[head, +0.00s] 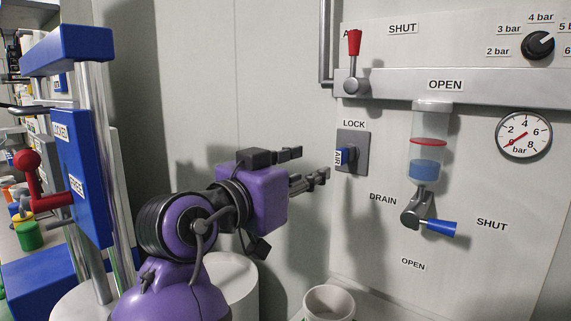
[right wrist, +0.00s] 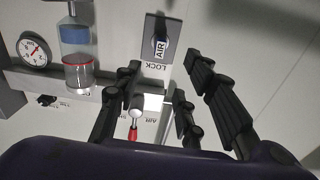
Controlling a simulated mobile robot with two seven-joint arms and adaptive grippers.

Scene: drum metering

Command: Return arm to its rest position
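My right arm, purple and black, rises from the bottom of the head view. Its gripper (head: 308,166) points right toward the wall panel (head: 480,275), with its fingers apart and nothing between them. The grey LOCK plate (head: 358,166) with a blue AIR handle (head: 345,156) is just right of the fingertips; the gripper appears clear of it. In the right wrist view the open gripper (right wrist: 165,85) has a finger on either side, and the AIR handle (right wrist: 160,47) shows beyond the tips. My left gripper is not in view.
The panel carries a red-handled upright lever (head: 354,45), a sight bowl (head: 427,150) of blue liquid, a blue drain handle (head: 440,228) pointing toward SHUT, a gauge (head: 523,135) and a black knob (head: 538,45). A blue stand (head: 80,165) with a red lever is left. A white cup (head: 329,303) is below.

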